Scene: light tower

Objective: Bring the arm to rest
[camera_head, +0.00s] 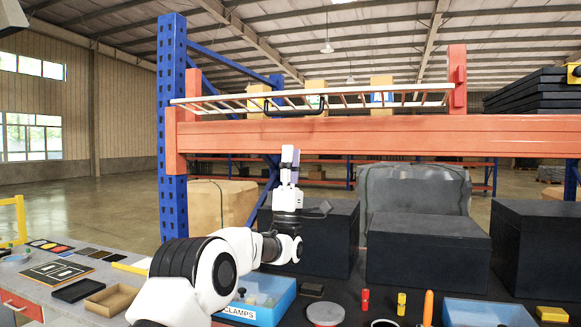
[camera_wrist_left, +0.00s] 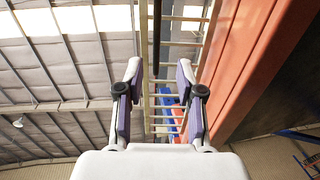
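My left arm (camera_head: 205,268) comes in from the lower left in the head view and bends upward at the wrist. My left gripper (camera_head: 290,155) points straight up, in front of the orange shelf beam (camera_head: 400,141). In the left wrist view the two fingers of this gripper (camera_wrist_left: 160,72) stand apart with nothing held between them. Beyond them show the underside of the wire rack (camera_wrist_left: 163,128) and a thin dark bar (camera_wrist_left: 157,40). My right gripper is not in view.
A blue post (camera_head: 172,120) stands left of the gripper. Black boxes (camera_head: 428,250) stand behind and to the right. Below are a blue CLAMPS bin (camera_head: 283,293), a red cylinder (camera_head: 365,299), a yellow one (camera_head: 401,304) and an orange one (camera_head: 428,307). Trays (camera_head: 112,299) lie at left.

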